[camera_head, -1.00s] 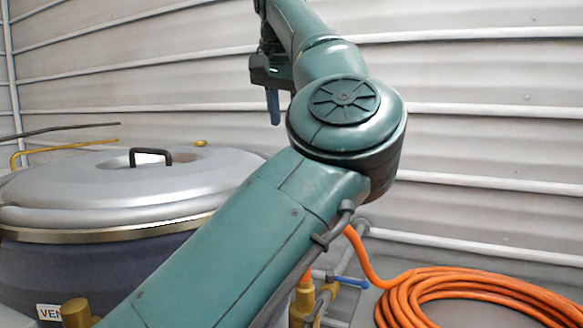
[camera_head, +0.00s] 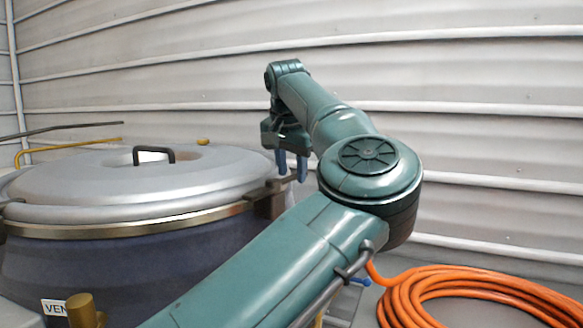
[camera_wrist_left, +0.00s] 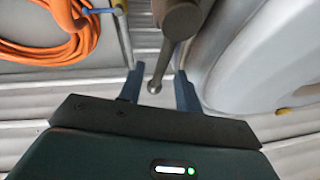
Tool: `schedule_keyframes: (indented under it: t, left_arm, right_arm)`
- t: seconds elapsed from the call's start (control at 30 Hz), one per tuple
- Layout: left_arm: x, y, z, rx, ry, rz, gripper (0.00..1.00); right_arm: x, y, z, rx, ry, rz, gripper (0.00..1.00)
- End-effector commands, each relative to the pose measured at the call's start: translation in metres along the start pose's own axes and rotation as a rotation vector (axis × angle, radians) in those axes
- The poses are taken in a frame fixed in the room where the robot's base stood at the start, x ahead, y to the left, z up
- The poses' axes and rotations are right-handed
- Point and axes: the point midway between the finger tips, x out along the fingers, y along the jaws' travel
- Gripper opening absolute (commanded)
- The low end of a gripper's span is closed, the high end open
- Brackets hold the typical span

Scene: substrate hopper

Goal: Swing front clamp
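The hopper (camera_head: 120,255) stands at the left in the head view, with a grey domed lid (camera_head: 85,185) on it. A dark clamp (camera_head: 268,200) sits at the right edge of the lid's rim. In the left wrist view a clamp lever (camera_wrist_left: 168,58) hangs from a brown round block (camera_wrist_left: 180,18) and ends in a small ball. My left gripper (camera_head: 291,168) is beside the lid's rim, above the clamp. In the wrist view its two blue fingers (camera_wrist_left: 158,90) are apart, with the lever's ball end between them and a gap on each side. My right gripper is not in view.
An orange hose (camera_head: 470,290) lies coiled on the floor at the right. The lid has a black handle (camera_head: 153,153). A brass fitting (camera_head: 82,310) stands at the front left. A ribbed grey wall (camera_head: 480,120) is behind everything.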

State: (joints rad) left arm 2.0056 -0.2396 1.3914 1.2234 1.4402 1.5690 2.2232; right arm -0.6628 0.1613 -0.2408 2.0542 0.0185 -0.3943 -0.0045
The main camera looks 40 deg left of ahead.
Motion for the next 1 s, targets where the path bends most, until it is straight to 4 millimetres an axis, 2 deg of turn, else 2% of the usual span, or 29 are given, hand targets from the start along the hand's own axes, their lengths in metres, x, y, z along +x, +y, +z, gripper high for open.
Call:
schedule_keyframes:
  t: [0.17, 0.6, 1.0]
  left_arm:
    - [0.0001, -0.0001, 0.0001, 0.000, 0.000, 0.000, 0.34]
    - [-0.0003, -0.0001, 0.0001, -0.001, 0.000, 0.001, 0.00]
    - [-0.0005, -0.0004, 0.0002, -0.001, 0.000, 0.000, 0.00]
  right_arm:
    - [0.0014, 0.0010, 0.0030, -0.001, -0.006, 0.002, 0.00]
    - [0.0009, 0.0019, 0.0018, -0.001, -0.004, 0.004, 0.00]
    - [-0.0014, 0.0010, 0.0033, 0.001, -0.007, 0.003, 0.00]
